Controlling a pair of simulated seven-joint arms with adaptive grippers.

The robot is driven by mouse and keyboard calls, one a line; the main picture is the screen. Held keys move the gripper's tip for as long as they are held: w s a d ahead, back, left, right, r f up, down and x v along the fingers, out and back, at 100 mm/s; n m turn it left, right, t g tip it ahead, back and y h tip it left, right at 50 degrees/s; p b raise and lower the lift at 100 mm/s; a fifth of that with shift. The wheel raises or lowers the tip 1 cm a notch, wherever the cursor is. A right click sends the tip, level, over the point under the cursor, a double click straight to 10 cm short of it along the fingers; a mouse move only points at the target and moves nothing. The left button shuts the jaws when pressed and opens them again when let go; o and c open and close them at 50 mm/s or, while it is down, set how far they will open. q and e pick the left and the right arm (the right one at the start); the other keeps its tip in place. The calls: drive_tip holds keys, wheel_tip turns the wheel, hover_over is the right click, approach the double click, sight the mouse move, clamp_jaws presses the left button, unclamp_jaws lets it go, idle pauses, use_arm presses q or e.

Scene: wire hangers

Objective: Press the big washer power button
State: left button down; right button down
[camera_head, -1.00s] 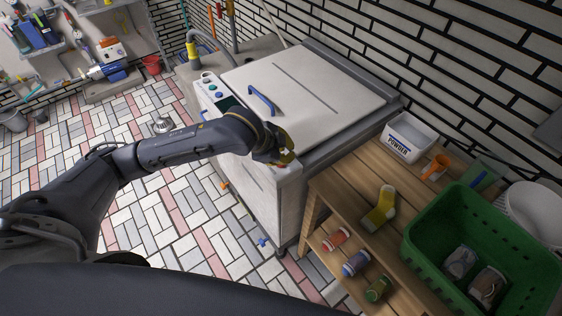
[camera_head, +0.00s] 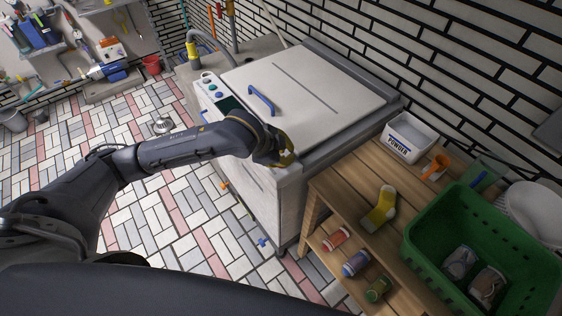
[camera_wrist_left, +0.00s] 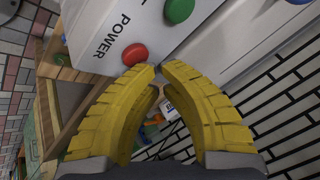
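The white washer (camera_head: 318,84) has a blue lid handle and a control panel along its left edge. In the left wrist view, the red round power button (camera_wrist_left: 134,54) sits beside the printed word POWER, with a larger green button (camera_wrist_left: 179,9) beyond it. My left gripper (camera_wrist_left: 158,70) has yellow fingers with their tips together, right beside the red button; I cannot tell whether they touch it. In the head view my left gripper (camera_head: 284,158) is over the washer's near front corner, and the power button is hidden there. My right gripper is not in view.
A wooden table (camera_head: 337,187) stands right of the washer. Tiled floor is open at left.

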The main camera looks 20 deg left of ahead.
use_arm(q)
drive_tip(key=shift+f, duration=0.45)
idle(0.6)
drive_tip(key=shift+r, duration=0.9)
drive_tip(key=shift+r, duration=2.5)
